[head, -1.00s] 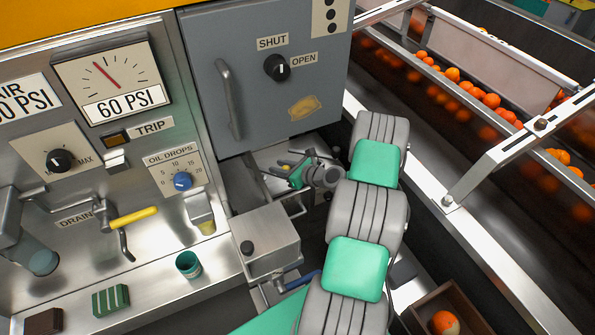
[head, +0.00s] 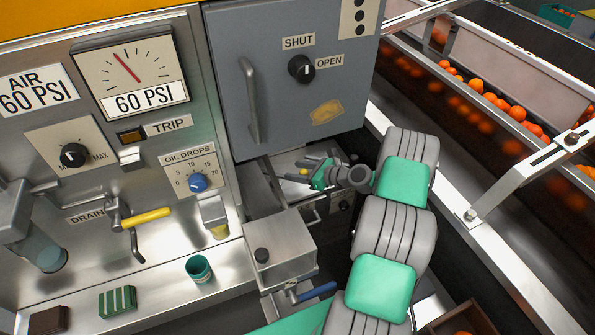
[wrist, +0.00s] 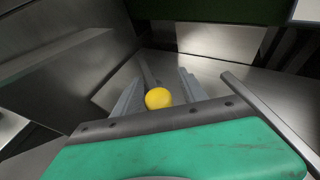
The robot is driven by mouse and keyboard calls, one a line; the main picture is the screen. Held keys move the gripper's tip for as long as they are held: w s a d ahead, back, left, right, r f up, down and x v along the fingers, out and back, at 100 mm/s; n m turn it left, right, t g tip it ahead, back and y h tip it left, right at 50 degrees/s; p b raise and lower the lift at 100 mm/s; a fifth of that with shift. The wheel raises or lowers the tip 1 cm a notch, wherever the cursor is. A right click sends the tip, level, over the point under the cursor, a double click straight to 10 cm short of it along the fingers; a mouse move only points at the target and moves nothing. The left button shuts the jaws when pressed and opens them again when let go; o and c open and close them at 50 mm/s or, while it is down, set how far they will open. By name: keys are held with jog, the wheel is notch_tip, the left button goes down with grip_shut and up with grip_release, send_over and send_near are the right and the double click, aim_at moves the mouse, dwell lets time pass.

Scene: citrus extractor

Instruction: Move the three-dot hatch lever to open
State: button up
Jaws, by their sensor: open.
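A yellow ball knob (wrist: 158,98) on a thin grey rod shows in the wrist view between the two fingers of my gripper (wrist: 163,84). The fingers are apart; I cannot tell whether either touches the knob. In the head view my gripper (head: 311,165) is low under the grey cabinet door, with a bit of yellow (head: 303,171) at its fingers. A three-dot label (head: 360,16) is on the door's top right. I cannot tell which mechanism the rod belongs to, or its set position.
The grey door (head: 290,110) has a handle (head: 251,100) and a black knob (head: 301,69) beside SHUT and OPEN labels. A metal box (head: 280,243) stands in front. A yellow DRAIN handle (head: 147,217) is left. Oranges (head: 490,97) lie in a chute at right.

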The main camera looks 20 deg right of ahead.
jog(key=p+v, duration=0.1)
jog(key=v, duration=0.7)
jog(key=shift+f, duration=0.1)
